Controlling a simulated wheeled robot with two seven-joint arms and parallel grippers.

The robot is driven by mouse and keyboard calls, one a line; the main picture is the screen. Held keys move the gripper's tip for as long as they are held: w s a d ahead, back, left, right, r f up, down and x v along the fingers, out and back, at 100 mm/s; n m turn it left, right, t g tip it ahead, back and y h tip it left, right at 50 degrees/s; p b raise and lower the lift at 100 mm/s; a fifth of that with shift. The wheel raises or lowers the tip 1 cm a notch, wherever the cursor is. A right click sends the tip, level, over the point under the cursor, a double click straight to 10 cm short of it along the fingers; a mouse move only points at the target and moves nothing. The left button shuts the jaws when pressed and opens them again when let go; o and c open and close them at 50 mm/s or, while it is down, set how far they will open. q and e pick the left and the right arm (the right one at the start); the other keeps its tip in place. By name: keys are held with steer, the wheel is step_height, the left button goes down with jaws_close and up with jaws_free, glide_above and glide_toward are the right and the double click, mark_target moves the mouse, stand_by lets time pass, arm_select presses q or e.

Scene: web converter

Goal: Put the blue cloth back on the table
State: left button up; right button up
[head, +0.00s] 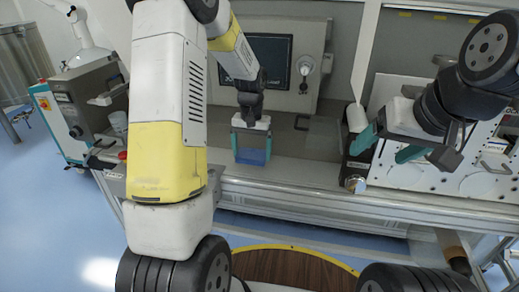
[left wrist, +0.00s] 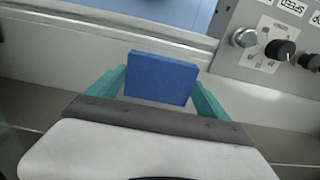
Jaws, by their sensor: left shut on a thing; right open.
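The blue cloth (left wrist: 160,80) is a flat blue rectangle between the teal fingers of my left gripper (left wrist: 158,92) in the left wrist view. In the head view the cloth (head: 251,155) shows below the left gripper (head: 251,140), which is shut on it over the grey table (head: 220,165), near its front edge. I cannot tell whether the cloth touches the table. My right gripper (head: 385,140) is open and empty, over the right part of the machine, beside a white plate with round discs.
A panel with a dark screen (head: 260,55) stands behind the left gripper. A control box with knobs (left wrist: 275,45) is close by in the wrist view. A dark block with a metal knob (head: 355,184) stands right. A grey machine (head: 88,100) stands left. The table between gripper and block looks clear.

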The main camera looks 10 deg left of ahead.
mark_target(251, 153)
arm_select(q)
steer(key=shift+w+a+f, duration=0.1)
steer(key=shift+f, duration=0.8)
steer(key=shift+w+a+f, duration=0.1)
steer(key=shift+f, duration=0.8)
steer(key=shift+f, duration=0.1)
steer(key=o, duration=1.1)
steer(key=shift+c, duration=0.2)
